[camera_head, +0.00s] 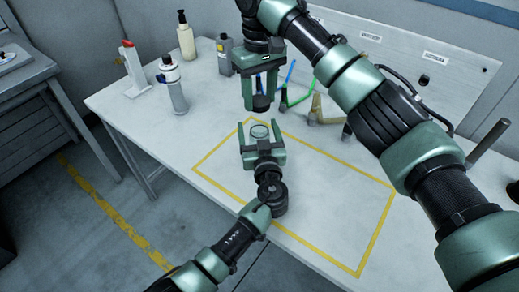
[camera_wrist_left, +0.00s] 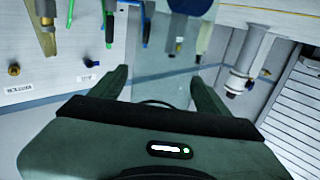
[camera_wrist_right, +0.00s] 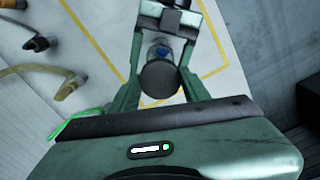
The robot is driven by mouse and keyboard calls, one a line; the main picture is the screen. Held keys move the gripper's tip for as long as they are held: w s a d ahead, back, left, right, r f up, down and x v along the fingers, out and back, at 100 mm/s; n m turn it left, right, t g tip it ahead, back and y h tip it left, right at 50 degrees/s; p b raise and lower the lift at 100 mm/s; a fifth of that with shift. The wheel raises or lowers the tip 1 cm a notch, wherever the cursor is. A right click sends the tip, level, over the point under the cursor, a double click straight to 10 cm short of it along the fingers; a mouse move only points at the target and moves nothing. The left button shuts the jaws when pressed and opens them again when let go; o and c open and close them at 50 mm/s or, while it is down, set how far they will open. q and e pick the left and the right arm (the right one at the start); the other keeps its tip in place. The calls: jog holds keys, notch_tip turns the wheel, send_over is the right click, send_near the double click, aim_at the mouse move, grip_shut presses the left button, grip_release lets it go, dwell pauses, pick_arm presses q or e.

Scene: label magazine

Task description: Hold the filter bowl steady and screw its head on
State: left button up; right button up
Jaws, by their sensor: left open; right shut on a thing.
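The clear filter bowl (camera_head: 260,131) stands upright in the yellow-outlined area, between the fingers of my left gripper (camera_head: 262,150). That gripper is open around it; in the left wrist view the see-through bowl (camera_wrist_left: 165,70) fills the space between the spread fingers (camera_wrist_left: 160,90). My right gripper (camera_head: 261,100) points down above the bowl, shut on the dark filter head (camera_head: 261,103). The head also shows as a dark round top (camera_wrist_right: 159,78) between the fingers in the right wrist view. A gap shows between head and bowl in the head view.
On the white table (camera_head: 115,100) stand a white-and-grey canister (camera_head: 173,88), a red-topped stand (camera_head: 135,72), a pump bottle (camera_head: 186,38) and a grey bottle (camera_head: 224,50). Coloured hooked tools (camera_head: 322,112) lie right of my right gripper. The outlined area's right side is clear.

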aim_at(260, 112)
pick_arm(q)
jog(key=shift+w, duration=0.1)
grip_shut()
pick_arm(e)
jog(key=shift+f, duration=2.5)
jog(key=shift+s, duration=0.1)
jog(key=shift+f, duration=0.9)
jog(key=shift+f, duration=0.55)
